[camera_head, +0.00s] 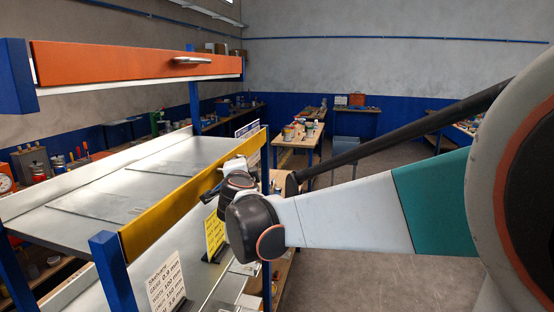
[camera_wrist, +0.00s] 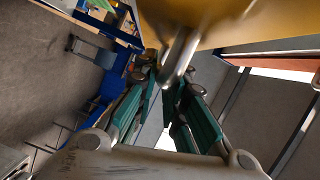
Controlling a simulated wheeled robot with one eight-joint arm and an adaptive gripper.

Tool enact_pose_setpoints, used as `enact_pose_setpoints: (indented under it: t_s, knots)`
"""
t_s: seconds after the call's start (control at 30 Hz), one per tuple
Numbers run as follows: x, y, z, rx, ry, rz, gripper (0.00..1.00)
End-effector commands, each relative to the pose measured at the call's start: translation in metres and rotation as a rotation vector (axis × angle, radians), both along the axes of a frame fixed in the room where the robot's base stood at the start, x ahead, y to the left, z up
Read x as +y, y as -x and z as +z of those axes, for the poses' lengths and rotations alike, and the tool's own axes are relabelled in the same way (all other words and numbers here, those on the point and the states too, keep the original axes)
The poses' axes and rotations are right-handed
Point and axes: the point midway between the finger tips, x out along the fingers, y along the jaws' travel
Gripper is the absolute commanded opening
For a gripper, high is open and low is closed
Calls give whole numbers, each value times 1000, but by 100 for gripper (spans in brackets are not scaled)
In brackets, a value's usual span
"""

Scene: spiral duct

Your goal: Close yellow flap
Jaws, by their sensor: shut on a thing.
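The yellow flap (camera_head: 170,206) is a long narrow panel along the front of the middle shelf in the head view. It stands roughly on edge, and my gripper (camera_head: 217,188) is at its outer face, right of its middle. In the wrist view the flap (camera_wrist: 215,18) fills the top, with a metal bar handle (camera_wrist: 178,58) sticking out from it. My gripper (camera_wrist: 166,82) has its green-sided fingers closed on this handle. In the head view the handle is hidden behind the gripper and wrist.
An orange flap (camera_head: 120,63) with its own handle (camera_head: 192,60) is above. Blue posts (camera_head: 113,272) frame the rack. The grey shelf (camera_head: 120,185) behind the yellow flap carries thin metal sheets. Signs (camera_head: 166,290) stand below. A workbench (camera_head: 300,141) is further back; floor on the right is open.

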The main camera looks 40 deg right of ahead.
Motion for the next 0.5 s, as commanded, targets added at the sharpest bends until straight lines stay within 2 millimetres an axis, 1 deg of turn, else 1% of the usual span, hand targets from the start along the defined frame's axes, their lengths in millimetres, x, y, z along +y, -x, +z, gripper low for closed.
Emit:
enact_pose_setpoints:
  t_s: [0.17,0.2,0.27,0.3,0.5]
  knots:
    - [1,2,0,-1,0,1,0]
    - [1,2,1,-1,0,1,16]
    - [1,2,1,-1,0,1,30]
    - [1,2,1,-1,0,1,32]
    - [1,2,0,-1,0,1,32]
